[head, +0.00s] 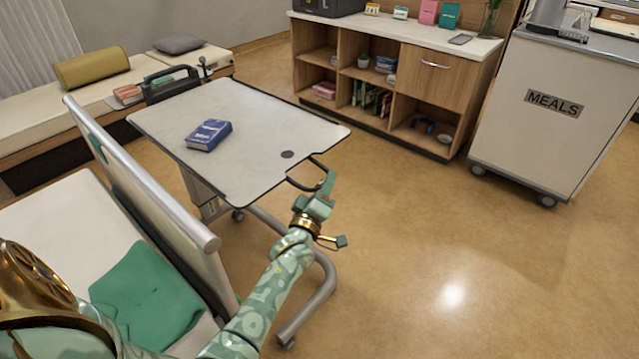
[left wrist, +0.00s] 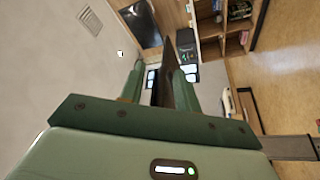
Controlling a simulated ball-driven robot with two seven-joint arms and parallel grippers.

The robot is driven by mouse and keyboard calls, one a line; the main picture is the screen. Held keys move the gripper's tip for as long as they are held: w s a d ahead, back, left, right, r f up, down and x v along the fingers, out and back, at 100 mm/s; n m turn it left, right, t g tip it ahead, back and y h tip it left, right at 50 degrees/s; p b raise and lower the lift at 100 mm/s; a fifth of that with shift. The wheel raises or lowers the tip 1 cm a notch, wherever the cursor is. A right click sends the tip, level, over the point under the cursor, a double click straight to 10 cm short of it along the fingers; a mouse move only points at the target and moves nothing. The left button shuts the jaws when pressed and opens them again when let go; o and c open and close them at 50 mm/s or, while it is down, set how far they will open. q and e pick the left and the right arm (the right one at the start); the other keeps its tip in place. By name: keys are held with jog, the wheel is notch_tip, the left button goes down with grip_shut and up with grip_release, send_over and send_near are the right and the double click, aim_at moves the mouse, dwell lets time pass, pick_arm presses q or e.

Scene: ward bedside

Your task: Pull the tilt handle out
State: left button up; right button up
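The overbed table (head: 255,115) has a pale top with a dark rim. The tilt handle (head: 296,185) is a black loop sticking out from its near right edge. My left gripper (head: 325,187) is at the outer end of this loop and partly hides it. In the left wrist view the green fingers of my left gripper (left wrist: 158,78) stand apart. A dark bar, seemingly the tilt handle (left wrist: 169,75), lies between them near the right finger, with a gap on the left. I cannot tell whether it touches. My right gripper is not in view.
A blue book (head: 208,135) lies on the tabletop. A bed with a pale rail (head: 150,185) is at the left. A shelf unit (head: 385,75) stands behind, and a meals cart (head: 545,120) at the right. The floor right of the table is clear.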

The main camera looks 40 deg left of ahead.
pick_arm(q)
jog(key=p+v, duration=0.4)
jog(key=v, duration=1.2)
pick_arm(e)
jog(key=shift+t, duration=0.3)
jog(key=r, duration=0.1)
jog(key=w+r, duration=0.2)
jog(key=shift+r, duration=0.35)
pick_arm(q)
jog(key=shift+d, duration=0.15)
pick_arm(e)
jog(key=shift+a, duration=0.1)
